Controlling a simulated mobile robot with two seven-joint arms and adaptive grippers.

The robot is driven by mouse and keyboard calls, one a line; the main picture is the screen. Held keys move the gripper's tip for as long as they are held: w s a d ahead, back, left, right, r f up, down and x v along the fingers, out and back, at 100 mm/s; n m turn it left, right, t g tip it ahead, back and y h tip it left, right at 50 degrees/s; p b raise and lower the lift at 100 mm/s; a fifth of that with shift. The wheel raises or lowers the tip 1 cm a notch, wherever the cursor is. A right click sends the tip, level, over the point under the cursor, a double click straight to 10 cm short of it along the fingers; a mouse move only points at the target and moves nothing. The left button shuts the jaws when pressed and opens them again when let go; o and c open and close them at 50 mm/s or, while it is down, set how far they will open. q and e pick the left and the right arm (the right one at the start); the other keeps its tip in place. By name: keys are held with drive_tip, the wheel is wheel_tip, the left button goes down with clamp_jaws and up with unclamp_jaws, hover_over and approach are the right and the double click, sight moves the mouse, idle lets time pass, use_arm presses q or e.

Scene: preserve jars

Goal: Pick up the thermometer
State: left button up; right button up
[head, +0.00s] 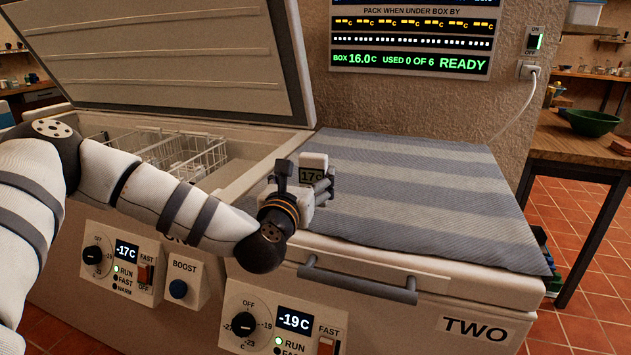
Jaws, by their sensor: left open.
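My right gripper is out of view.
The left freezer's lid (170,50) stands open, showing wire baskets (195,155) inside. Freezer TWO's closed lid carries a grey striped cloth (430,200), clear to the right. A handle bar (358,283) juts from its front. A status screen (412,35) hangs behind.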

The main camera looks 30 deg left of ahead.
sight(311, 169)
use_arm(q)
drive_tip(key=x, duration=0.5)
drive_tip(key=shift+w+f, duration=0.15)
drive_tip(key=shift+w, duration=0.25)
drive_tip(key=c, duration=1.3)
